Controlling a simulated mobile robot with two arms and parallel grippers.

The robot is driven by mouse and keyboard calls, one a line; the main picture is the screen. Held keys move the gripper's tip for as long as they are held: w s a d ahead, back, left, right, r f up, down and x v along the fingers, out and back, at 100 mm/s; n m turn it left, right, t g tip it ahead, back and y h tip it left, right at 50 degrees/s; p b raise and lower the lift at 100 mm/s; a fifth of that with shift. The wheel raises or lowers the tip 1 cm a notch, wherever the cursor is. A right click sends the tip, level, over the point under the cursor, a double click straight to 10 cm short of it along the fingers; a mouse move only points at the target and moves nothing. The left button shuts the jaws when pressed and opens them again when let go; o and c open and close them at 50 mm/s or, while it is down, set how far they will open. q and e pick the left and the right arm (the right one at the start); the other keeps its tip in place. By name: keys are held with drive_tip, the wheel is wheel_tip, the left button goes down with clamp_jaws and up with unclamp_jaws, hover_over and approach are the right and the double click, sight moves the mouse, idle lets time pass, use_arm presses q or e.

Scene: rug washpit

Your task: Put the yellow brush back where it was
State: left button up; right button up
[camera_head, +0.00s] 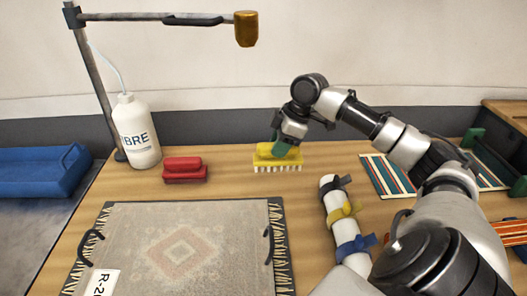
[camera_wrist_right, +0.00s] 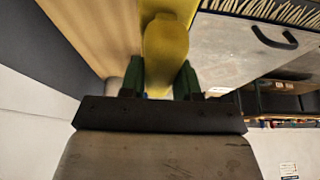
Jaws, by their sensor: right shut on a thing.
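The yellow brush (camera_head: 277,161) is at the back middle of the wooden table, level, with its white bristles facing down. I cannot tell whether the bristles touch the table. My right gripper (camera_head: 281,148) reaches it from above and is shut on its raised handle. In the right wrist view, the green fingers of my right gripper (camera_wrist_right: 160,80) stand on either side of the yellow brush (camera_wrist_right: 166,40). A red brush (camera_head: 185,173) stands to the left, apart from the yellow one. My left gripper is not in view.
A white bottle (camera_head: 136,135) stands left of the red brush, under a lamp-like arm (camera_head: 160,17). A fringed rug (camera_head: 145,225) lies in front. A strapped white roll (camera_head: 330,195) and a striped mat (camera_head: 385,177) are to the right. Bare table lies between the brushes.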

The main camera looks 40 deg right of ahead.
drive_tip(key=w+f, duration=0.4)
drive_tip(key=f, duration=0.1)
drive_tip(key=w+f+p, duration=0.1)
drive_tip(key=w+f, duration=0.1)
drive_tip(key=f, duration=0.1)
drive_tip(key=shift+w+d, duration=0.15)
drive_tip(key=o, duration=0.8)
drive_tip(key=shift+o, duration=0.2)
drive_tip(key=shift+r, duration=0.1)
drive_tip(key=v, duration=1.2)
